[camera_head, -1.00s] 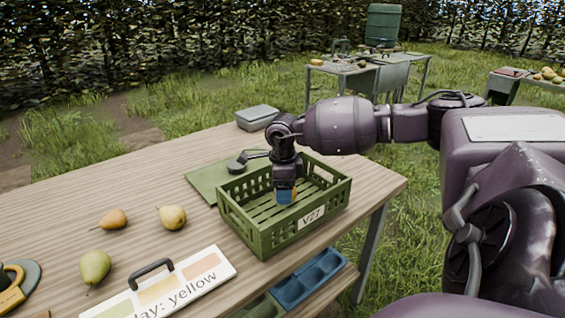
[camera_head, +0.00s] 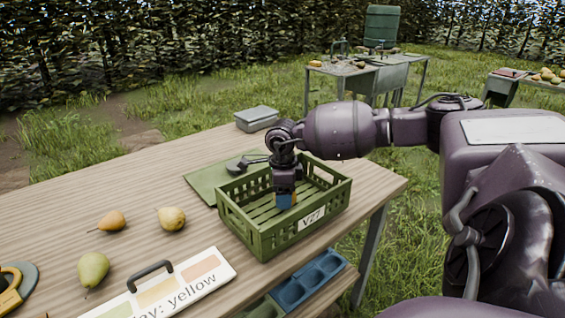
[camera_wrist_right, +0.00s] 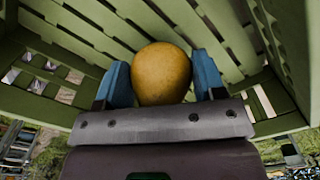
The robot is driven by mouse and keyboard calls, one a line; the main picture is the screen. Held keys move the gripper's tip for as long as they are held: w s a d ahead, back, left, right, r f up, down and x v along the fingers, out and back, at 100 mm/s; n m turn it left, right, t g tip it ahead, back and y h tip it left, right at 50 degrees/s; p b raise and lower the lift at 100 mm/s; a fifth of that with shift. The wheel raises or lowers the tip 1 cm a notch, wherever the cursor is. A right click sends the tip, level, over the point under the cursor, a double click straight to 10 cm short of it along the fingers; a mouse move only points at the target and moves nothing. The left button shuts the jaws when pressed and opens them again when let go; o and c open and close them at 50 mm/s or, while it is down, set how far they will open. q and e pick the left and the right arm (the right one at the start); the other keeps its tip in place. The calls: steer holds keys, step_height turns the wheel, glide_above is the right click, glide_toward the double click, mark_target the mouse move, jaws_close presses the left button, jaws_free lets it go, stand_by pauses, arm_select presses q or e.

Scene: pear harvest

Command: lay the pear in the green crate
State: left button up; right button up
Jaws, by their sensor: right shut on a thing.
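The green crate (camera_head: 262,240) stands on the wooden table near its right end, with a label reading V27 on its front. My right gripper (camera_head: 286,200) reaches down inside the crate. In the right wrist view its blue fingers are shut on an orange-yellow pear (camera_wrist_right: 161,74), with the slatted crate floor (camera_wrist_right: 110,22) beyond it. I cannot tell whether the pear touches the floor. In the head view the pear is mostly hidden by the fingers. My left gripper is not in view.
Several loose pears lie on the table at left: an orange one (camera_head: 112,221), a yellow one (camera_head: 172,219) and a green one (camera_head: 93,269). A sign (camera_head: 170,290) lies in front.

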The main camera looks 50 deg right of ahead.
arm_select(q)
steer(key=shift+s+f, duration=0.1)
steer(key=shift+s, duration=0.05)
arm_select(e)
steer(key=shift+f, duration=0.15)
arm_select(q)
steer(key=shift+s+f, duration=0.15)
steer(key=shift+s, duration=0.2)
arm_select(e)
steer(key=shift+f, duration=0.2)
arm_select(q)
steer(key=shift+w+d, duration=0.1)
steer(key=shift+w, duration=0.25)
arm_select(e)
steer(key=shift+f, duration=0.35)
arm_select(q)
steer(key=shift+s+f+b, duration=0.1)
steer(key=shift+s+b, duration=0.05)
steer(key=shift+b, duration=0.15)
arm_select(e)
steer(key=shift+f, duration=0.35)
steer(key=o, duration=1.1)
steer(key=shift+c, duration=0.2)
